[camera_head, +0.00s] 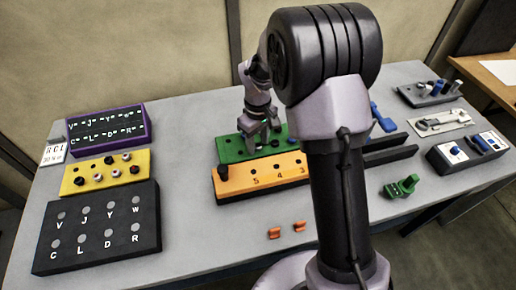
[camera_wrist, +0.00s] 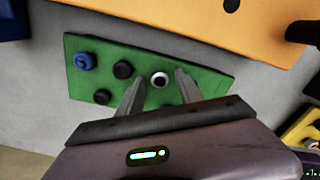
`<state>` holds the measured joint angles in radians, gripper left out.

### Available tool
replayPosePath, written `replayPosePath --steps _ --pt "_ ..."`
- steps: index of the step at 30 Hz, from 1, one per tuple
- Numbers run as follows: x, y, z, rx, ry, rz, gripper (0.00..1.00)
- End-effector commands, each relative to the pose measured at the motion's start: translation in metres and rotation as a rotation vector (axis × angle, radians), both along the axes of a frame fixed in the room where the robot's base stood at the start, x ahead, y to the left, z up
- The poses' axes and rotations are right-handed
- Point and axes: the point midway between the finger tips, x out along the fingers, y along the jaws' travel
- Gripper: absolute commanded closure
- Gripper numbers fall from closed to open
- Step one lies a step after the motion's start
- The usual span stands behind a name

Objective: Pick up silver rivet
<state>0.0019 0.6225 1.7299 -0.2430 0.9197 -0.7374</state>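I cannot tell how far above the block the tips are. In the head view my gripper (camera_head: 259,140) points down over the green block (camera_head: 229,151), and the rivet is hidden there.
A blue rivet (camera_wrist: 84,61) and a black one (camera_wrist: 123,69) stand left of the silver rivet. The orange block (camera_head: 232,186) lies directly in front of the green one. A yellow block (camera_head: 83,169) with several rivets stands left. Bare table lies between.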

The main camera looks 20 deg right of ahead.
Motion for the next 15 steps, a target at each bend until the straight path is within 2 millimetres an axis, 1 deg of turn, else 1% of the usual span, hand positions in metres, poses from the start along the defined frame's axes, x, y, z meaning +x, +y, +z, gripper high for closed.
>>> replayPosePath --steps 1,2,3,5,6,13,15 --pt "0.0000 0.0000 0.0002 0.000 0.000 0.000 0.70" --pt "-0.0001 0.0000 0.0002 0.000 0.000 0.000 0.76" --pt "-0.0001 0.0000 0.0003 0.000 0.000 0.000 0.84" --pt "-0.0001 0.0000 0.0003 0.000 0.000 0.000 0.96" --pt "-0.0001 0.0000 0.0003 0.000 0.000 0.000 1.00" --pt "-0.0001 0.0000 0.0005 0.000 0.000 0.000 1.00" --pt "0.0003 -0.0001 0.0061 0.000 -0.001 0.000 1.00"
